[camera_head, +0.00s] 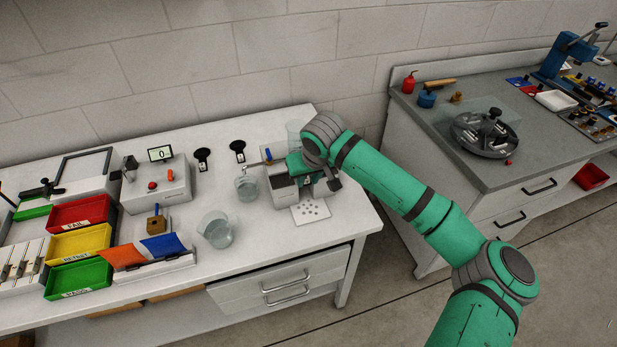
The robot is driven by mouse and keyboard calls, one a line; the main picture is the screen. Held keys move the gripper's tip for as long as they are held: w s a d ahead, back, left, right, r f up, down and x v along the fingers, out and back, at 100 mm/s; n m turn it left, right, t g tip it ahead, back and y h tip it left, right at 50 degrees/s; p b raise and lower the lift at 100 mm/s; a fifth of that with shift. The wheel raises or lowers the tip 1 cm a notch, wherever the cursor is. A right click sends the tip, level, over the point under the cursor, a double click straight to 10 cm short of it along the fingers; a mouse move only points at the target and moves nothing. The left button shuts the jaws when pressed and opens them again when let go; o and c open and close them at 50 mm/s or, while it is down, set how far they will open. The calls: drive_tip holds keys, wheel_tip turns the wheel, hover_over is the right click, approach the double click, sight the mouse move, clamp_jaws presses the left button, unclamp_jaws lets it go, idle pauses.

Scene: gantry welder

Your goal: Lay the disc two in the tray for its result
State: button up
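Three result trays stand at the left of the white bench: a red one marked FAIL (82,213), a yellow one in the middle (60,246) whose label looks like RETEST, and a green one marked PASS (78,279). My gripper (308,181) points down over the right part of the bench, at a grey box-shaped unit (281,190). Its fingers are small and partly hidden by my wrist, so whether they hold anything is unclear. A white plate with several small grey dots (311,211) lies just in front of it. I cannot make out disc two.
A glass beaker (216,231) and a smaller one (247,187) stand left of my gripper. A meter box (156,188) has a display reading 0. Orange and blue folders (150,251) lie right of the trays. A grey-topped bench (520,160) stands at right.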

clamp_jaws()
drive_tip(key=s+d, duration=0.3)
drive_tip(key=s, duration=0.6)
drive_tip(key=shift+r, duration=0.15)
idle(1.4)
drive_tip(key=shift+s, duration=0.1)
wheel_tip(320, 180, up, 6)
drive_tip(key=shift+r, duration=0.2)
idle(1.1)
